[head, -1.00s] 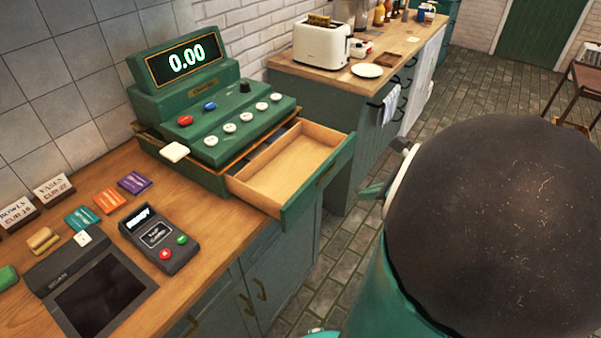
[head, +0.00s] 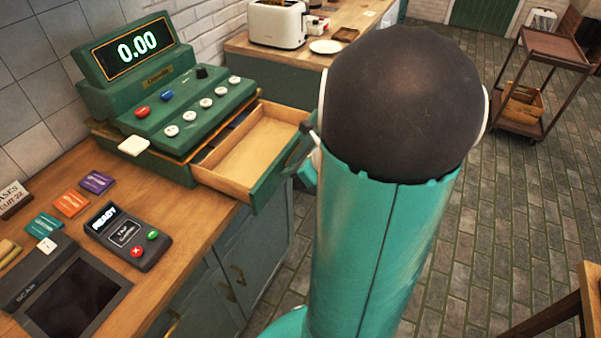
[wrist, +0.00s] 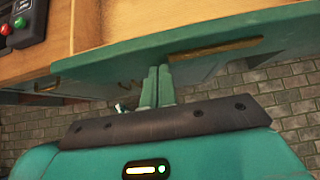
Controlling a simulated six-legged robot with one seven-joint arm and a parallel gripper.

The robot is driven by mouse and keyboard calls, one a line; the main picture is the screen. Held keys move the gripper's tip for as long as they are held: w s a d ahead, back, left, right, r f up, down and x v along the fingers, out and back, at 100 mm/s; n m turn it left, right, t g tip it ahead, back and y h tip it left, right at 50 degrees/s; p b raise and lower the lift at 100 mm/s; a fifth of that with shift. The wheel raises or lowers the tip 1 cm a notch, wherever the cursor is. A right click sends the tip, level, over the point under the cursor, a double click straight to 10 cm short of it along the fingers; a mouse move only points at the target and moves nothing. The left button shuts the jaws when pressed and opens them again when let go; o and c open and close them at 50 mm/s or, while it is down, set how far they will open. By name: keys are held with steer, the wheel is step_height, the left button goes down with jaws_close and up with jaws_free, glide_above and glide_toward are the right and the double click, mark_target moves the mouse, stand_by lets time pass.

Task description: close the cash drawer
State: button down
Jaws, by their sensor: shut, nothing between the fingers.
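The cash drawer (head: 250,148) sticks out open from the green cash register (head: 170,105) and looks empty in its front part. Its green front panel crosses the wrist view (wrist: 110,66), with a brass handle (wrist: 215,48) to the right of my fingers. My gripper (wrist: 157,72) is shut and empty, its two green fingers side by side. The fingertips overlap the lower part of the drawer front in the wrist view; I cannot tell whether they touch it. In the head view my arm hides most of the gripper, beside the drawer's right end.
The wooden counter (head: 185,215) holds a card reader (head: 128,235), a scanner pad (head: 70,295) and coloured cards. A toaster (head: 277,22) and plate (head: 326,46) stand on the back counter. A brown cart (head: 550,50) is at right. Stone floor is open there.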

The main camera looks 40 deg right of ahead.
mark_target(221, 150)
steer(key=shift+a, duration=0.1)
steer(key=w+a, duration=0.2)
steer(key=w, duration=0.3)
steer(key=w+a, duration=0.2)
steer(key=w, duration=0.4)
steer(key=w+a, duration=0.2)
steer(key=w, duration=0.4)
steer(key=shift+w, duration=0.25)
steer(key=shift+w+a+r, duration=0.15)
steer(key=shift+w+a, duration=0.15)
steer(key=shift+w, duration=0.25)
steer(key=shift+w, duration=0.1)
